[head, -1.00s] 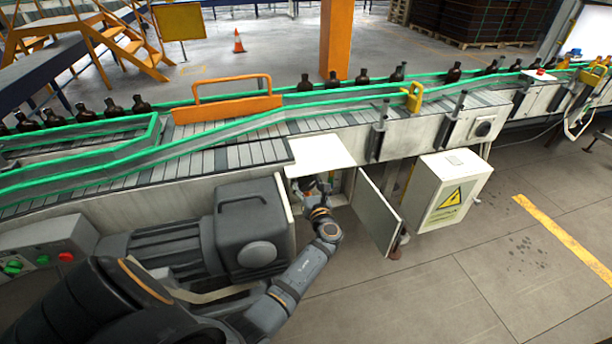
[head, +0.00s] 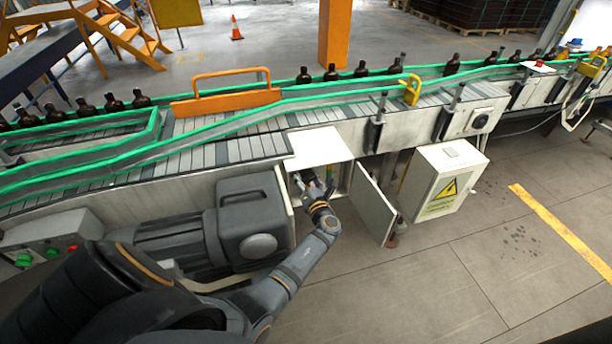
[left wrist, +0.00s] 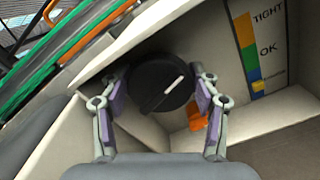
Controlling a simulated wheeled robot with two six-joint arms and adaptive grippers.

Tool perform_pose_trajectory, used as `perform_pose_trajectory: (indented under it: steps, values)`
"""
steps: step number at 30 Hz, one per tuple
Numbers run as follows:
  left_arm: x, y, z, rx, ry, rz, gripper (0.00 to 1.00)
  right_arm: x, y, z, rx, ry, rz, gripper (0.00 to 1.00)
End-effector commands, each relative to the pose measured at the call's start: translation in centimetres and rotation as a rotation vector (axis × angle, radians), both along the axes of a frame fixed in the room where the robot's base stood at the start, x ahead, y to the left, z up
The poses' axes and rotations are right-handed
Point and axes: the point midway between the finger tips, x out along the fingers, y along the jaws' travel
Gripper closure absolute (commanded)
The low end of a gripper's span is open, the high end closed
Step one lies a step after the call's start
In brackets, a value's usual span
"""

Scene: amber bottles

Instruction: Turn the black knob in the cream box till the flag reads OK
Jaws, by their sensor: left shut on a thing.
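The cream box (head: 318,147) stands under the conveyor's edge with its door (head: 372,207) open to the right. My left gripper (head: 309,181) reaches into it from the front. In the left wrist view, the black knob (left wrist: 160,84) sits between the two purple-padded fingers of my left gripper (left wrist: 160,95), which is shut on it. A white line on the knob points to the upper right. A scale (left wrist: 248,48) beside it has orange at TIGHT, green at OK and blue below. My right gripper is not in view.
An orange piece (left wrist: 197,121) shows beside the right finger. A grey motor (head: 248,225) stands left of the box. A cabinet with a warning sign (head: 443,180) stands right of the door. Amber bottles (head: 331,73) line the green-railed conveyor above.

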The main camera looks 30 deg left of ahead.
Motion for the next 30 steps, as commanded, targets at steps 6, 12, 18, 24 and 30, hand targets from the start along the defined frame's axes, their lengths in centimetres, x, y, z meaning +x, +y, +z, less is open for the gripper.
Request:
perform_pose_trajectory:
  steps: [6, 12, 18, 24, 30]
  values:
    - [0.1, 0.1, 0.3, 0.002, -0.005, 0.000, 0.28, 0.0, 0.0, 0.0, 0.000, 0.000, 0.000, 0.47]
    - [0.0, 0.0, 0.1, 0.001, -0.003, 0.001, 0.28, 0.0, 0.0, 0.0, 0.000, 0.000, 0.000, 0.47]
    - [-0.7, -0.9, 0.0, -0.002, -0.001, -0.001, 0.28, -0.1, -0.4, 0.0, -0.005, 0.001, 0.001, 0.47]
    - [-3.3, -3.8, -0.1, -0.004, -0.001, 0.000, 0.28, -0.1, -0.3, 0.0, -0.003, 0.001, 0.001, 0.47]
    - [-4.7, -5.4, 0.0, -0.002, -0.003, 0.001, 0.28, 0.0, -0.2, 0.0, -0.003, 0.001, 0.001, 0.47]
